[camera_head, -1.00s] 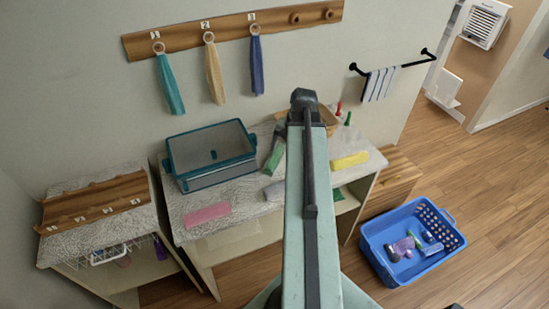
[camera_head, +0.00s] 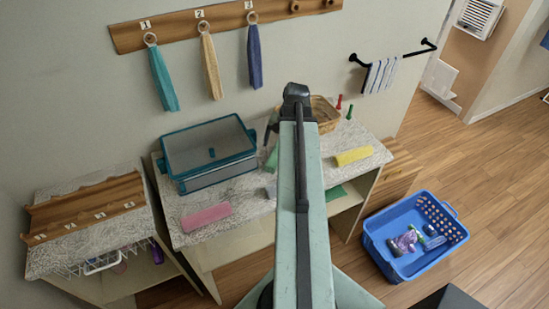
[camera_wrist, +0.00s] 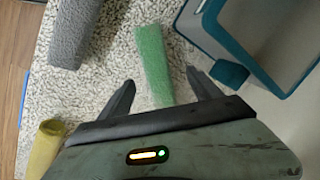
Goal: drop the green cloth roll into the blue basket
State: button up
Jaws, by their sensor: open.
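The green cloth roll (camera_wrist: 153,65) lies on the speckled white tabletop. In the wrist view its near end sits between my gripper's two dark fingers, with gaps on both sides. My gripper (camera_wrist: 160,75) is open and empty; I cannot tell its height above the roll. In the head view the green roll (camera_head: 271,160) is partly hidden by my arm, and so is most of my gripper. The blue basket (camera_head: 430,259) stands on the floor at the lower right, with several small purple, white and green things inside.
A teal-rimmed bin (camera_head: 212,178) stands left of the green roll, close by in the wrist view. Pink (camera_head: 206,217), yellow (camera_head: 353,156) and grey (camera_wrist: 74,32) rolls lie around. A wicker basket (camera_head: 326,116) stands behind. Wooden floor around the blue basket is clear.

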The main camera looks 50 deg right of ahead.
aim_at(276, 151)
jog(key=b+x, duration=0.3)
jog(key=x, duration=0.1)
jog(key=shift+f+b, duration=0.3)
jog(key=shift+a+r, duration=0.1)
jog(key=shift+r, duration=0.1)
grip_shut()
jog(key=shift+r+p, duration=0.1)
jog(key=shift+p, duration=0.2)
